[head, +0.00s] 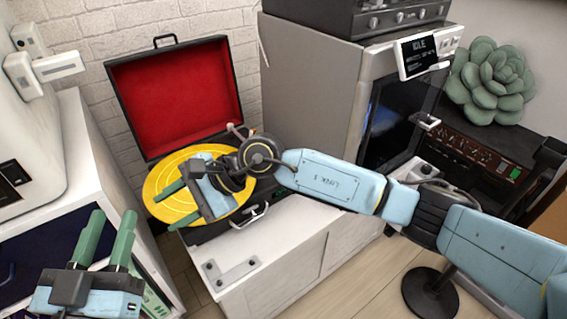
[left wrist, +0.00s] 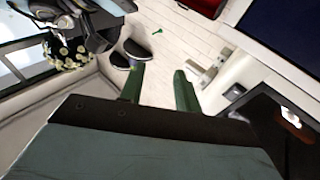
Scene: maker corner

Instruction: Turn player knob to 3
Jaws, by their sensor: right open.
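The player is an open black case (head: 195,237) on a white cabinet, with a red-lined lid (head: 176,97) raised at the back and a yellow disc (head: 160,183) on top. My right gripper (head: 166,218) is open above the disc, its green fingers pointing left, and with its arm it covers the player's middle and right. I cannot make out the player knob or its setting. My left gripper (head: 113,222) is open and empty at the lower left, apart from the player. Its green fingers also show in the left wrist view (left wrist: 159,84), with nothing between them.
The white cabinet (head: 275,285) bears the player and a grey boxy machine (head: 310,90) behind my right arm. A white unit (head: 110,190) stands at the left, near my left gripper. A dark panel with knobs (head: 480,150) and a green succulent (head: 490,80) are at the right.

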